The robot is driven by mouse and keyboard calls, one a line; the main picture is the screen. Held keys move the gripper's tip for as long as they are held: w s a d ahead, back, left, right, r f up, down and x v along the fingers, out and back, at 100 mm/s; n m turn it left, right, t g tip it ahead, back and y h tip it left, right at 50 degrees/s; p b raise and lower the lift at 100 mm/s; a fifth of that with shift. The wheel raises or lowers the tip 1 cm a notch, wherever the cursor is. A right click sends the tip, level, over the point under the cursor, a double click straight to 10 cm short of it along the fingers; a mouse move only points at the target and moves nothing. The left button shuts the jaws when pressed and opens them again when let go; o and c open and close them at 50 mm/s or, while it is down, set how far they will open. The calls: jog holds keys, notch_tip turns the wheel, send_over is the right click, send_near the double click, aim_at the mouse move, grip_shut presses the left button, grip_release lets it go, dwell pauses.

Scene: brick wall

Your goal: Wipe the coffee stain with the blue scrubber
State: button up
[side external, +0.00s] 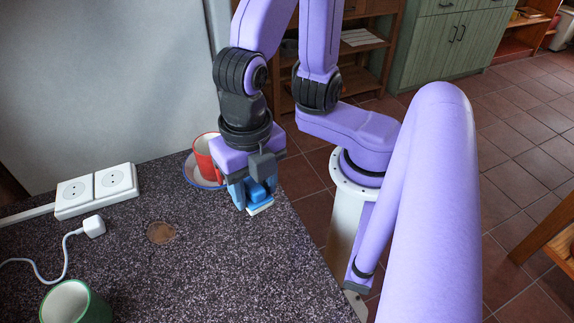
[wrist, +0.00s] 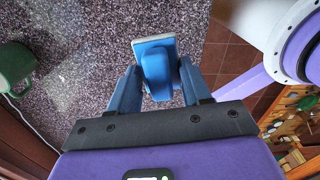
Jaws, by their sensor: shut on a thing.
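The blue scrubber (side external: 259,197) has a blue handle and a pale flat pad. My gripper (side external: 250,190) is shut on its handle near the right edge of the counter; I cannot tell whether the pad touches the counter. In the wrist view the scrubber (wrist: 157,66) sits between the two blue fingers of my gripper (wrist: 155,85). The coffee stain (side external: 161,232) is a round brown patch on the speckled counter, to the left of the gripper and apart from the scrubber. I cannot make out the stain in the wrist view.
A red mug (side external: 203,158) on a plate (side external: 190,174) stands just behind my gripper. A green mug (side external: 76,303) is at the front left; it shows in the wrist view (wrist: 14,62). A white socket block (side external: 97,190) and plug (side external: 94,227) lie left. The counter between scrubber and stain is clear.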

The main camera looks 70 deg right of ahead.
jog(key=w+a+f+n, duration=0.2)
jog(key=w+a+n, duration=0.1)
jog(key=w+a, duration=0.4)
jog(key=n, duration=0.3)
send_over(167, 251)
jog(key=shift+s+f, duration=0.1)
jog(key=shift+f, duration=4.45)
notch_tip(167, 251, down, 2)
jog(key=shift+f, duration=0.1)
jog(key=shift+w+d, duration=0.6)
jog(key=shift+w, duration=0.1)
jog(key=shift+c, duration=0.4)
jog(key=shift+w+d, duration=2.15)
jog(key=shift+d, duration=0.1)
jog(key=shift+s+a, duration=2.85)
jog(key=shift+a, duration=0.05)
jog(key=shift+w, duration=0.2)
jog(key=shift+w+d, duration=2.75)
jog(key=shift+d, duration=0.05)
jog(key=shift+s+a, duration=2.85)
jog(key=shift+a, duration=0.05)
jog(key=shift+r, duration=4.25)
